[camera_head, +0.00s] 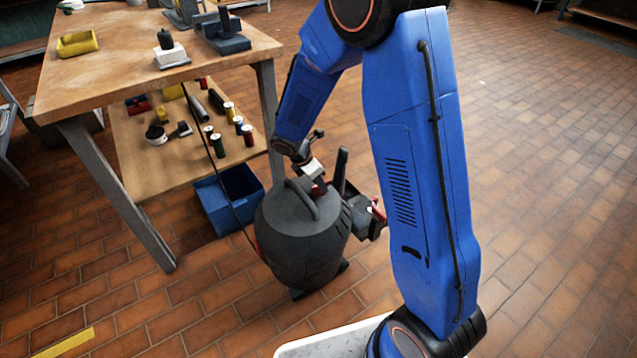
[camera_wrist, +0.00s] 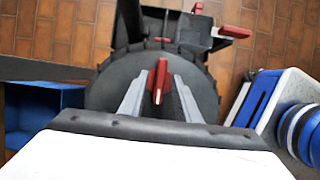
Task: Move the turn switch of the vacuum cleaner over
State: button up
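The vacuum cleaner (camera_head: 300,238) is a dark grey drum with a curved handle, standing on the tiled floor beside the workbench. Its red turn switch (camera_head: 318,188) is on top, partly hidden by my gripper (camera_head: 314,178). In the wrist view the switch (camera_wrist: 161,78) is a narrow red bar with a pale mark at its near end, pointing roughly up and down the picture. My gripper (camera_wrist: 160,92) has one grey finger on each side of it. The fingers look apart, with a small dark gap beside the switch; contact is not clear.
A workbench (camera_head: 120,75) with a lower shelf of cans and tools stands left of the vacuum cleaner. A blue bin (camera_head: 229,199) is on the floor behind it. A dark attachment with red parts (camera_head: 370,217) juts out at its right. Open floor lies farther right.

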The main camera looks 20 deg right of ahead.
jog(key=shift+c, duration=0.3)
grip_shut()
jog(key=m+g, duration=0.1)
jog(key=m, duration=0.2)
jog(key=shift+w+m, duration=0.15)
jog(key=shift+m, duration=0.15)
jog(key=m+g, duration=0.1)
jog(key=m, duration=0.2)
jog(key=shift+w+m+g, duration=0.15)
jog(key=shift+m+g, duration=0.15)
jog(key=shift+g, duration=0.1)
jog(key=m+g, duration=0.1)
jog(key=m, duration=0.1)
jog(key=m+g+y, duration=0.1)
jog(key=m, duration=0.2)
jog(key=shift+w+d, duration=0.1)
jog(key=shift+w, duration=0.05)
jog(key=m+y, duration=0.1)
jog(key=m, duration=0.2)
jog(key=m+y, duration=0.1)
jog(key=m, duration=0.1)
jog(key=shift+d+m+g, duration=0.15)
jog(key=shift+m+g, duration=0.25)
